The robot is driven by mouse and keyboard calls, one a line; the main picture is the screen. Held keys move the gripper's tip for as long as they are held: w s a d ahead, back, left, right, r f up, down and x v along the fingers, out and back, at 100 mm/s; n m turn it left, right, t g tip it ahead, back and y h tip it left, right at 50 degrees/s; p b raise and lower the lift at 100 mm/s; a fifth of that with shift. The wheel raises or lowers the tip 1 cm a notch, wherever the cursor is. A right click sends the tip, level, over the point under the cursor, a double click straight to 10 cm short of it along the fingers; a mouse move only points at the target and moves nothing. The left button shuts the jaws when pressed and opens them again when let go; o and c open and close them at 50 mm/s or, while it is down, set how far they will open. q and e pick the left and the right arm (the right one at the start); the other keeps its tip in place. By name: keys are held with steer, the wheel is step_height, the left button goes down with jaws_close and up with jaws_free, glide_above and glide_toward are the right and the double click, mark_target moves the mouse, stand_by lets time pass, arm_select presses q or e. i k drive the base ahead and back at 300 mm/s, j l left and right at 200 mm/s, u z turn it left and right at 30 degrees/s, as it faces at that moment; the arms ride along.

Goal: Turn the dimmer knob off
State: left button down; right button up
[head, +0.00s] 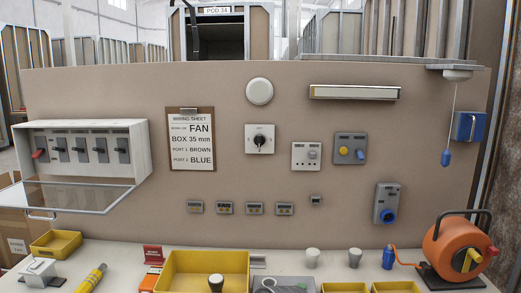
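A square white plate (249,148) with a round dark knob (259,141) is fixed to the beige wall panel, near its middle in the head view. It looks like the dimmer. A small mark sits at the top of the plate, too small to read for sure. I cannot tell exactly which way the knob points. Nothing touches or covers it. Neither of my grippers shows in the head view.
A clipboard sheet (191,140) hangs left of the knob, and a white socket plate (305,156) is on its right. A breaker box (85,124) with its cover open juts out at left. Yellow trays (176,270) and an orange cable reel (452,247) occupy the counter below.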

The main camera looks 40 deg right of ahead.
mark_target(259, 139)
steer(key=i+j, duration=0.55)
steer(key=i+z, duration=0.15)
steer(key=z, duration=1.45)
